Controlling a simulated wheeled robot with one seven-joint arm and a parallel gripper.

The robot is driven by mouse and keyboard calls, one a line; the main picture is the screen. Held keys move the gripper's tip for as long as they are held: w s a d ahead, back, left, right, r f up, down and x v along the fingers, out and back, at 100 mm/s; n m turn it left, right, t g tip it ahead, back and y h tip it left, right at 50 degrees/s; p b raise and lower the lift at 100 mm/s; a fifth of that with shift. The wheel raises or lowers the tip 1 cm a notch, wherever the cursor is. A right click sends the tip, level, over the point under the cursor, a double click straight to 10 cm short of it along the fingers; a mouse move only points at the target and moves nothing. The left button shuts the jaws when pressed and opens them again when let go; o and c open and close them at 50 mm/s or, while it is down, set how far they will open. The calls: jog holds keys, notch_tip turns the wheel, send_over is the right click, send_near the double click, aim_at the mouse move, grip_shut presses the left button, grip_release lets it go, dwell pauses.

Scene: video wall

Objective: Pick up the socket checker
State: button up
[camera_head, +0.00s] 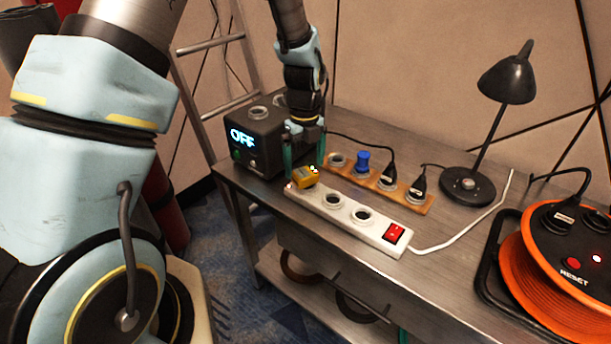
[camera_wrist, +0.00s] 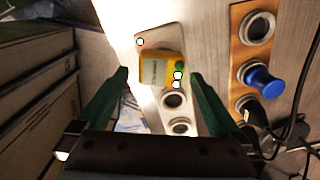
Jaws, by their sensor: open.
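The socket checker (camera_head: 304,178) is a small yellow block with small lights, seated at the left end of the white power strip (camera_head: 347,224). In the wrist view the checker (camera_wrist: 153,70) shows a pale label and lit green and white spots. My gripper (camera_head: 304,150) is open and points down just above the checker. In the wrist view its green fingers (camera_wrist: 158,76) appear on either side of the checker, with gaps between. No contact shows. The checker's underside is hidden.
Close behind the strip, a wooden socket board (camera_head: 376,190) holds a blue plug (camera_head: 362,163) and black plugs. A black box reading OFF (camera_head: 257,142) stands left of my gripper. A desk lamp (camera_head: 468,187) and an orange cable reel (camera_head: 556,290) stand at right.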

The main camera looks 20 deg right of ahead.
aim_at(305, 171)
jog(key=shift+f+p, duration=0.6)
jog(key=shift+f, duration=1.35)
